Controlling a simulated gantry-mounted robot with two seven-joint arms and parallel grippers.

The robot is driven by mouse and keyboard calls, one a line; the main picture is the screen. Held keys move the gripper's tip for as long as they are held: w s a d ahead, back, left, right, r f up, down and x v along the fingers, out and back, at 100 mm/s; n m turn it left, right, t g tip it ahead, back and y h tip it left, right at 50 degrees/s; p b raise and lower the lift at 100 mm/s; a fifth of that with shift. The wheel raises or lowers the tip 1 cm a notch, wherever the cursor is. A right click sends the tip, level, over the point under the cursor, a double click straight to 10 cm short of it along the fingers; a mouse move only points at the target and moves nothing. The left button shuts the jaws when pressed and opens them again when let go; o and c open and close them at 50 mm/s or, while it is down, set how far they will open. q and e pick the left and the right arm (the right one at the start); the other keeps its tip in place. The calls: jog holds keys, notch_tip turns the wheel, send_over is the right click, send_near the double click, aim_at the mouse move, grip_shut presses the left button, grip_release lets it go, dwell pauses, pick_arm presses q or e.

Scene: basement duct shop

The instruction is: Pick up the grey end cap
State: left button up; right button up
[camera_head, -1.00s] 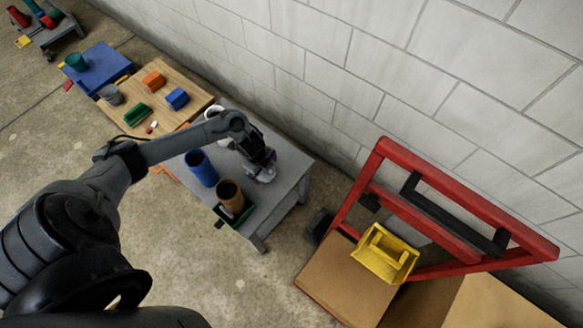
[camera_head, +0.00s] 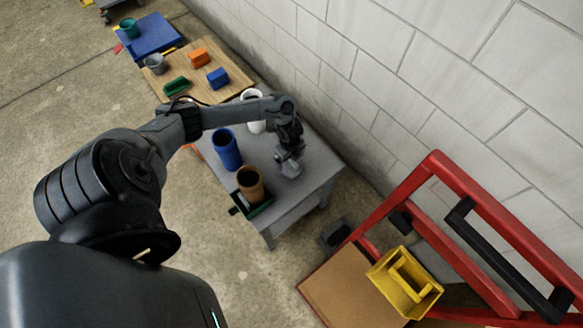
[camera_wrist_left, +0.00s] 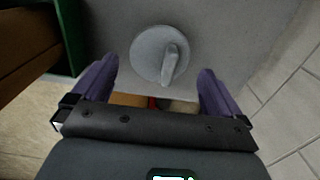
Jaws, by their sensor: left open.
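The grey end cap (camera_wrist_left: 160,55) is a round disc with a raised bar handle. In the left wrist view it lies on the grey table top, ahead of and between my two fingers. In the head view the grey end cap (camera_head: 290,168) shows just under my left gripper (camera_head: 288,158), near the table's right side. My left gripper is open, and it also shows in the left wrist view (camera_wrist_left: 159,82) with its purple-grey fingers apart and nothing between them. Whether the fingertips touch the table cannot be told. My right gripper is not in view.
A wall runs behind. A red-framed cart (camera_head: 440,165) with a yellow bin (camera_head: 404,282) stands at right.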

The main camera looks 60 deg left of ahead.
aim_at(291, 167)
pick_arm(q)
jog(key=f, duration=0.2)
jog(key=f+b, duration=0.1)
jog(key=shift+w+d+f, duration=0.1)
jog(key=shift+d+f, duration=0.25)
jog(key=shift+a+f+b, duration=0.1)
jog(key=shift+f+b, duration=0.2)
jog(key=c, duration=0.7)
jog(key=shift+r, duration=0.2)
jog(key=shift+c, duration=0.2)
